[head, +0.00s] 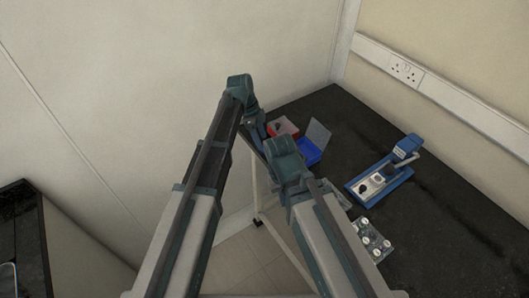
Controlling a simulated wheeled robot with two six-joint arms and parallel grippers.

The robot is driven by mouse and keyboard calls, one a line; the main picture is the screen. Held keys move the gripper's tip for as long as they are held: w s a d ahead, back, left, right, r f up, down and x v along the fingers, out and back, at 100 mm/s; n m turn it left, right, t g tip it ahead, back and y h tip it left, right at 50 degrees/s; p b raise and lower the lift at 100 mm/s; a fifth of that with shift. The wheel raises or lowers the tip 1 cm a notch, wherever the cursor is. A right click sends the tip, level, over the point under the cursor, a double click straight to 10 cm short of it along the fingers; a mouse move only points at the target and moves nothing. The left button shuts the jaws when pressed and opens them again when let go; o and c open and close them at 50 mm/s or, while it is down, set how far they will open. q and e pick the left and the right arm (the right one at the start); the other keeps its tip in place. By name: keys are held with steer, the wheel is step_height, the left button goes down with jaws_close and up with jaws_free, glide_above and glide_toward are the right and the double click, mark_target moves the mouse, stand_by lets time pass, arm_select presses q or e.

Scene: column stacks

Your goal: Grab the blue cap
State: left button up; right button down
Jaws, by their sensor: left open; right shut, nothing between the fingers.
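I cannot make out a separate blue cap in the head view. Blue things in sight are a blue open box (308,153) and a blue bench device (385,172) on the dark worktop. My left gripper (257,127) is open, left of a red box (283,127); its fingers are small and partly hidden by the wrist. My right gripper (286,152) is shut and empty, left of the blue box in the picture. Its wrist hides most of its fingers and part of the box area.
A tray with several round white pieces (373,240) lies near the worktop's front edge, partly behind my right arm. The dark worktop (440,215) is clear at the right. Walls bound it behind, with a socket strip (406,70).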

arm_select(q)
steer(key=b+x, duration=0.3)
steer(key=x, duration=0.1)
steer(key=shift+r, duration=0.1)
steer(key=shift+a, duration=0.1)
jaws_close()
